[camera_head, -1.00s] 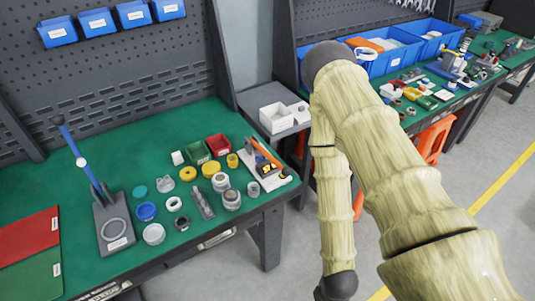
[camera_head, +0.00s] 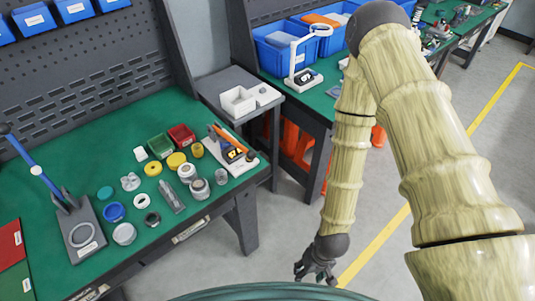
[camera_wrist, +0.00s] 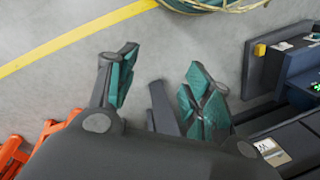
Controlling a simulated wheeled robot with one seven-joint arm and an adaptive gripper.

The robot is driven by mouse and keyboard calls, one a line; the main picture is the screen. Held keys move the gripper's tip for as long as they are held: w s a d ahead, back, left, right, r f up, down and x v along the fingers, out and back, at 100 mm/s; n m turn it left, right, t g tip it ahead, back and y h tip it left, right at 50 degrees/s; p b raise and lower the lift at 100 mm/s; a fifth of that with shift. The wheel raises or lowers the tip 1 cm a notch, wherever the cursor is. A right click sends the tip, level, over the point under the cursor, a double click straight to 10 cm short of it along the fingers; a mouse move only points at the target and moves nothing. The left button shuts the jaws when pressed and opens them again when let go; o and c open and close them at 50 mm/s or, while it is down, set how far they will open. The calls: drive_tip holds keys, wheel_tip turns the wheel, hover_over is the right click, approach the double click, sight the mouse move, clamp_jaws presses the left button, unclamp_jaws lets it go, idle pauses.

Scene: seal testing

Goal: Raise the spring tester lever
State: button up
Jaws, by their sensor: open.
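Two levered devices stand on the green bench in the head view, and I cannot tell by label which is the spring tester. One has a long blue lever (camera_head: 30,160) with a dark knob, tilted up to the left from a dark base plate (camera_head: 82,236) with a ring on it. The other is a small white-based device (camera_head: 238,166) with a display and an orange lever (camera_head: 229,137) sloping down to the right. My gripper (camera_head: 316,272) hangs low over the floor, right of the bench and far from both. In the wrist view its fingers (camera_wrist: 163,85) are apart and empty.
Rings, cylinders and small red and green bins (camera_head: 181,135) crowd the bench (camera_head: 120,112) between the two devices. A side table with a white box (camera_head: 238,101) and a second bench with blue bins (camera_head: 285,50) stand behind. Orange stools (camera_head: 297,145) sit below. Open floor lies right.

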drive_tip(key=w+a+r+y, duration=0.1)
drive_tip(key=w+a+r, duration=0.4)
drive_tip(key=w, duration=0.4)
drive_tip(key=n+h, duration=0.1)
drive_tip(key=n, duration=0.3)
approach(252, 151)
drive_tip(key=f, duration=0.1)
drive_tip(key=shift+s+a+f+p, duration=0.1)
drive_tip(key=shift+a+f+p, duration=0.3)
drive_tip(key=shift+f, duration=1.35)
drive_tip(key=shift+a+f+p, duration=0.3)
drive_tip(key=shift+f+p, duration=0.25)
drive_tip(key=shift+f, duration=1.25)
drive_tip(key=shift+a+f+p, duration=0.3)
drive_tip(key=shift+f+p, duration=0.15)
drive_tip(key=shift+f, duration=1.3)
clamp_jaws()
